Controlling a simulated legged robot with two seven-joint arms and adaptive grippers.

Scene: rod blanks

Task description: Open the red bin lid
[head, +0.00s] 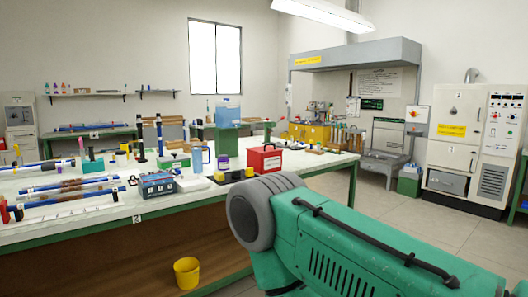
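Neither my left nor my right gripper is in view, and nothing is seen touching the red box.
The white-topped workbench (150,206) has a green frame and holds rods, a blue case (157,184) and a blue bottle (196,160). A yellow bucket (187,273) sits below. A grey cabinet (470,150) stands at right. Open floor (400,215) lies right of the bench.

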